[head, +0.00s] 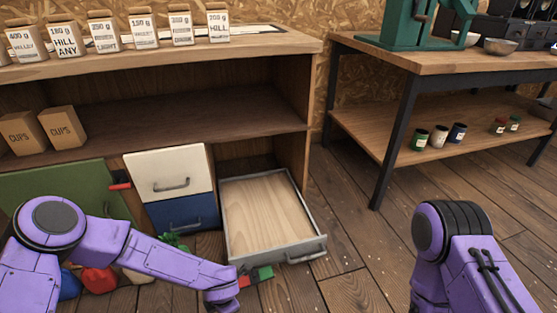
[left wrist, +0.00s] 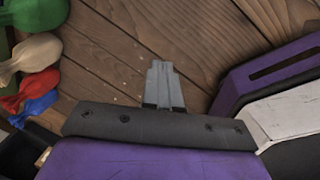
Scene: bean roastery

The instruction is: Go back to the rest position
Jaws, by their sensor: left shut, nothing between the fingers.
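My left arm comes in from the left in the head view, but its fingers do not show there. In the left wrist view my left gripper (left wrist: 163,85) is shut and empty, its fingers together above bare floorboards. My right arm shows at the lower right of the head view; its gripper is out of the picture. An open drawer (head: 232,250) with a bare wooden bottom stands out from the cabinet, just beyond my left arm.
Red (left wrist: 40,82), cream (left wrist: 38,50), blue (left wrist: 38,105) and green sacks lie left of the gripper. White (head: 150,165) and blue (head: 170,215) drawer fronts are closed. A workbench (head: 440,60) with dark legs stands right. Floor between cabinet and workbench is clear.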

